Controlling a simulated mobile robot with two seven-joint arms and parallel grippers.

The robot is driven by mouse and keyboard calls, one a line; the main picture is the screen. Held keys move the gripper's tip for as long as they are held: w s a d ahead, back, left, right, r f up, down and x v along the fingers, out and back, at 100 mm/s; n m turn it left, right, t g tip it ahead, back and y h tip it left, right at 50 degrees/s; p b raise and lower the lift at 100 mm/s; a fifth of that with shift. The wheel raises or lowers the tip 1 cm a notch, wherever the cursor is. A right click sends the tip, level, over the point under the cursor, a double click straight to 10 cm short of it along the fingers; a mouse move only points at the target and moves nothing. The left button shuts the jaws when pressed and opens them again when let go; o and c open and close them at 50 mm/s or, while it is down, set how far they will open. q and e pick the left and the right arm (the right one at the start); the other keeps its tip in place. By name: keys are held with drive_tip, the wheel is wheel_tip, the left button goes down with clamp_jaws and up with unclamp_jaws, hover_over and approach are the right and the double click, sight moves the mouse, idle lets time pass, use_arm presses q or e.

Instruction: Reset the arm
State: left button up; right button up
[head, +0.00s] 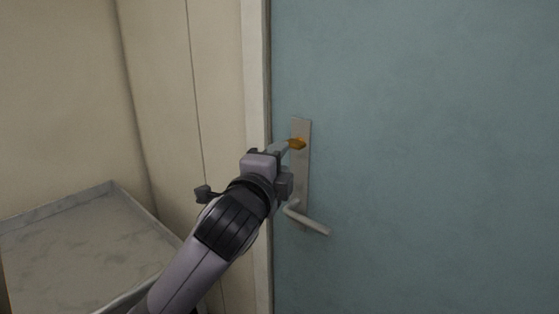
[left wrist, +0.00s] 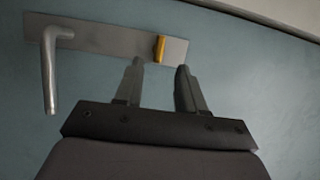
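My left arm reaches up from the bottom of the head view to a blue-grey door (head: 430,150). My left gripper (head: 284,148) is at the upper part of the metal lock plate. In the left wrist view the left gripper (left wrist: 160,66) has its two fingers apart with nothing between them. A small orange latch piece (head: 297,144) sits on the plate just beyond the fingertips. It also shows in the left wrist view (left wrist: 160,48), in line with the gap. The lever handle (head: 312,222) is lower on the plate and angles slightly downward. My right gripper is out of view.
A pale door frame (head: 257,60) and beige wall (head: 165,70) stand left of the door. A grey marbled surface with a raised rim (head: 60,205) is at the lower left. The door face right of the handle is clear.

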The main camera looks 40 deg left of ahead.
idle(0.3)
use_arm(q)
drive_tip(key=s+d+f+n+g+h, duration=0.2)
drive_tip(key=s+f+n+g, duration=0.15)
drive_tip(key=f, duration=0.85)
drive_tip(key=s+d+f+n+g+h, duration=0.25)
drive_tip(key=s+f+n+g, duration=0.2)
drive_tip(key=s+f, duration=0.65)
drive_tip(key=s+d+f+n+g+h, duration=0.1)
drive_tip(key=s+d+f+n+g, duration=0.4)
drive_tip(key=s+f, duration=0.55)
drive_tip(key=w+d+f+m+t+h, duration=0.1)
drive_tip(key=w+d+f+t+h, duration=0.1)
drive_tip(key=w+f+t, duration=0.4)
wheel_tip(320, 180, down, 3)
drive_tip(key=shift+w, duration=0.15)
drive_tip(key=shift+d, duration=0.15)
